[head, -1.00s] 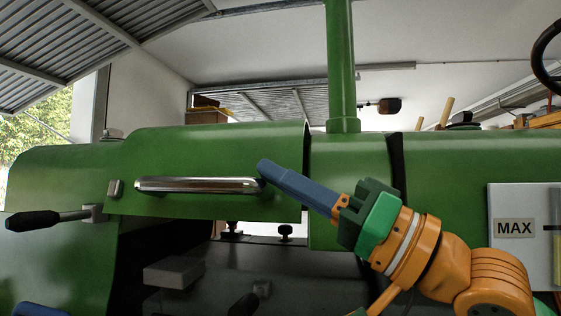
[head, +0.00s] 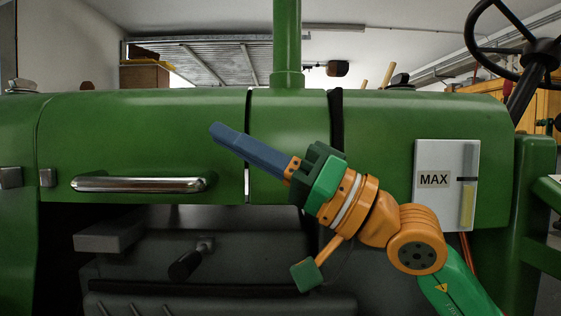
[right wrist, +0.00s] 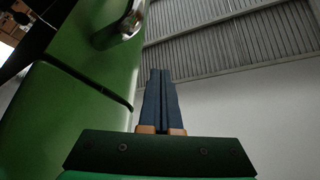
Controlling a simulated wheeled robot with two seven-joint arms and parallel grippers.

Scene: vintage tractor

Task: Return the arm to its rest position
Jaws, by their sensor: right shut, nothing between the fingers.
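My right gripper (head: 213,130) is in front of the green tractor hood (head: 150,130) in the head view. Its blue fingers are shut with nothing between them and point up and to the left. The fingers are apart from the chrome handle (head: 140,184), which lies below and left of them on the side panel. In the right wrist view the two fingers (right wrist: 161,72) lie side by side, and the handle (right wrist: 125,22) shows at the top, left of them. My left gripper is not in view.
A white box marked MAX (head: 446,185) is on the hood's right side. A black-knobbed lever (head: 188,262) sticks out below the panel. A green exhaust pipe (head: 287,45) rises from the hood. The steering wheel (head: 500,35) is at upper right.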

